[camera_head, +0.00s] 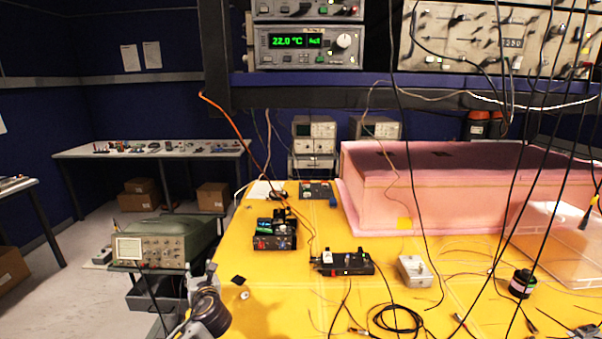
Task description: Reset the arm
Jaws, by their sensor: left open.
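My left gripper (204,314) shows at the bottom edge, by the near left edge of the yellow table (262,212). It is open, and I see nothing held in it. Its lower part is cut off by the frame, and the fingers are hard to make out. A soft shadow falls on the table just right of it. My right gripper is not in view.
A green oscilloscope (163,243) on a cart stands left of my gripper. A black box (274,237), a black device (344,263) and a grey box (414,271) sit on the table. A pink foam enclosure (430,190) stands behind. Cables hang at right.

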